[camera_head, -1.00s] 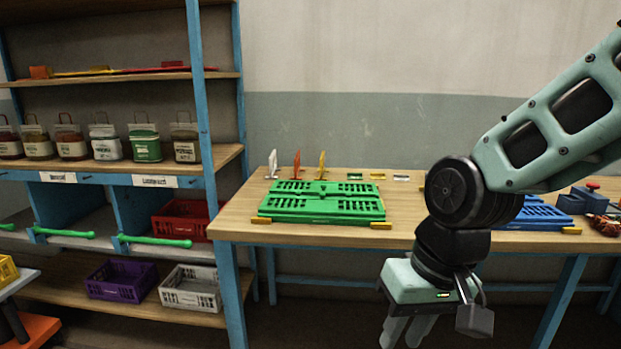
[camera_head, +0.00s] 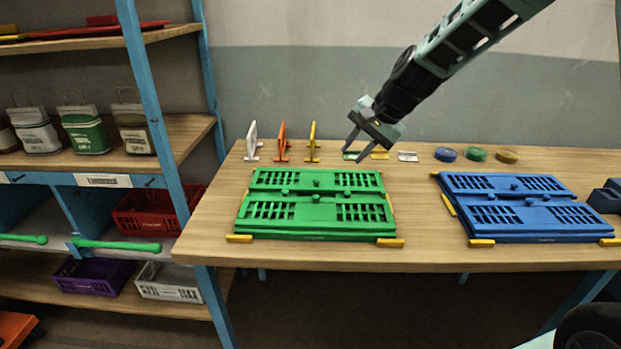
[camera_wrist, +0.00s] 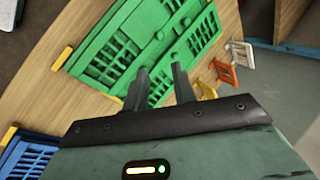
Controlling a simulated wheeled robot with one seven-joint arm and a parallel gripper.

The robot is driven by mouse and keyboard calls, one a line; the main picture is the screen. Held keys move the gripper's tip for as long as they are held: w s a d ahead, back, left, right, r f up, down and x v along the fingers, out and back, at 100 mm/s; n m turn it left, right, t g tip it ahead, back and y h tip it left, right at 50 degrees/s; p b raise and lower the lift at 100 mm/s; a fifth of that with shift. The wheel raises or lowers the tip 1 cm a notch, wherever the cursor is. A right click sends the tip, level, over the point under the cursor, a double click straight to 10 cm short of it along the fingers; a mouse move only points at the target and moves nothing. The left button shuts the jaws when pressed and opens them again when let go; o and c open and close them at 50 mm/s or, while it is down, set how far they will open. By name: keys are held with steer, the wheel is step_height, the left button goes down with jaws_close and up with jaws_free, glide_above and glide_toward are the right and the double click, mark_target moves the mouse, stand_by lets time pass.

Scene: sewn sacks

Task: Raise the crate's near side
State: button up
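A green crate (camera_head: 315,208) lies folded flat on the table, its slotted walls folded down on top. A blue crate (camera_head: 525,210) lies folded the same way to its right. The task does not say which crate is meant. My gripper (camera_head: 358,148) is in the air above the back of the table, near the green crate's far right corner. Its two fingers are apart with nothing between them. In the wrist view the open fingers (camera_wrist: 160,68) appear over the green crate (camera_wrist: 120,45), and part of the blue crate (camera_wrist: 28,158) shows at lower left.
Yellow blocks (camera_head: 240,239) sit at the crates' corners. White, orange and yellow upright pieces (camera_head: 282,143) stand behind the green crate. Small coloured bars and round discs (camera_head: 446,154) lie along the back. A shelf with bags (camera_head: 84,130) stands left. The table (camera_head: 430,258) is bare between the crates.

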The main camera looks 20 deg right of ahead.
mark_target(321, 203)
steer(key=p+x, duration=0.3)
steer(key=x, duration=1.4)
steer(key=shift+w+f, duration=0.1)
steer(key=shift+a, duration=0.1)
jaws_close()
